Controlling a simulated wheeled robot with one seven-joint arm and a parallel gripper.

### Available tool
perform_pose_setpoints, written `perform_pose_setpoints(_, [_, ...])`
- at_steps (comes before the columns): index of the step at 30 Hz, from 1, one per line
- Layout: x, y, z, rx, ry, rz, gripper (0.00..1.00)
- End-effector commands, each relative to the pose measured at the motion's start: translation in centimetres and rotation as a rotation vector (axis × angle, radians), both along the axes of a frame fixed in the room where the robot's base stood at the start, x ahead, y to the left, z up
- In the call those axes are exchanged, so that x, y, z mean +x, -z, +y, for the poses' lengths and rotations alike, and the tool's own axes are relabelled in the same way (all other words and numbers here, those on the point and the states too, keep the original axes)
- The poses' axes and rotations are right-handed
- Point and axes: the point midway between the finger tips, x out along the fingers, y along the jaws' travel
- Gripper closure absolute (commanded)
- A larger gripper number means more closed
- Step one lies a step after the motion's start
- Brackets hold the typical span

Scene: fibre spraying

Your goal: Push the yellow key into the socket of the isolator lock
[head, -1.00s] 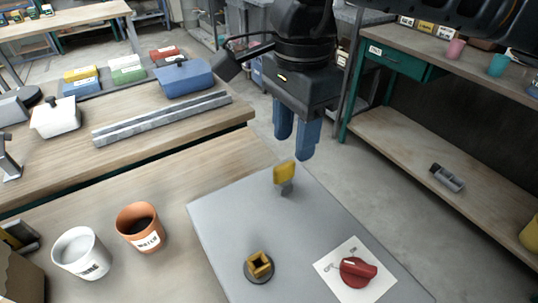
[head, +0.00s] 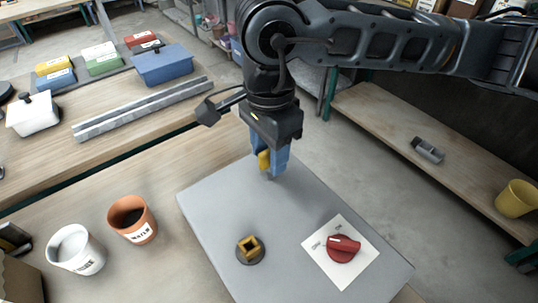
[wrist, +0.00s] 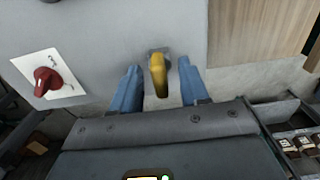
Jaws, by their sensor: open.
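The yellow key (head: 264,160) stands upright on the grey panel (head: 215,207) near its far edge, partly hidden by my fingers in the head view. My gripper (head: 270,165) is lowered over it with blue fingers open. In the wrist view the key (wrist: 158,75) sits between the two spread fingers (wrist: 160,95), with a gap visible on each side. The isolator lock's yellow square socket (head: 250,247), with a dark opening and a dark round base, stands empty on the panel's near left part.
A red rotary switch (head: 343,248) on a white plate (head: 325,268) sits to the socket's right. An orange cup (head: 132,219) and a white cup (head: 76,250) stand left of the panel. The panel between key and socket is clear.

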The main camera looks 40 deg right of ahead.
Motion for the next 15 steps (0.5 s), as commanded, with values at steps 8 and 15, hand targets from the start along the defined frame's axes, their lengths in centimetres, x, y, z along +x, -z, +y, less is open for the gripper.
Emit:
perform_pose_setpoints(8, [0.01,-0.03,-0.01,0.0,0.0,0.0,0.77])
perform_pose_setpoints(15, [0.0,-0.04,-0.01,0.0,0.0,0.0,1.0])
